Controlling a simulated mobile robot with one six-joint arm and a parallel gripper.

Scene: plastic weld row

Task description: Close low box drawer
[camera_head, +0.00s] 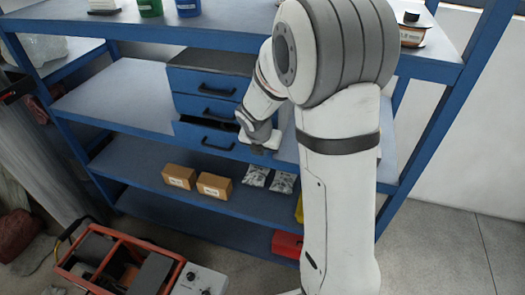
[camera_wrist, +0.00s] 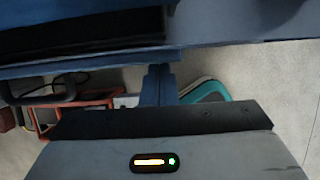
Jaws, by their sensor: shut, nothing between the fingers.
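A blue drawer box (camera_head: 207,92) with a dark top and three stacked drawers stands on the middle shelf. Its low drawer (camera_head: 204,136) is pulled out past the drawers above, with a dark gap behind its front. My gripper (camera_head: 259,148) is at the right end of this drawer's front and partly hides it. In the wrist view, the low drawer (camera_wrist: 120,56) crosses the upper left, with its handle (camera_wrist: 66,90) at left. My gripper (camera_wrist: 158,72) is shut and empty just at the drawer's front edge; I cannot tell whether it touches.
Two cardboard boxes (camera_head: 196,182) and two small bags (camera_head: 270,178) lie on the shelf below. A red box (camera_head: 287,244) sits lower right. An orange-framed machine (camera_head: 118,265) stands on the floor at front left. The middle shelf is clear left of the drawer box.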

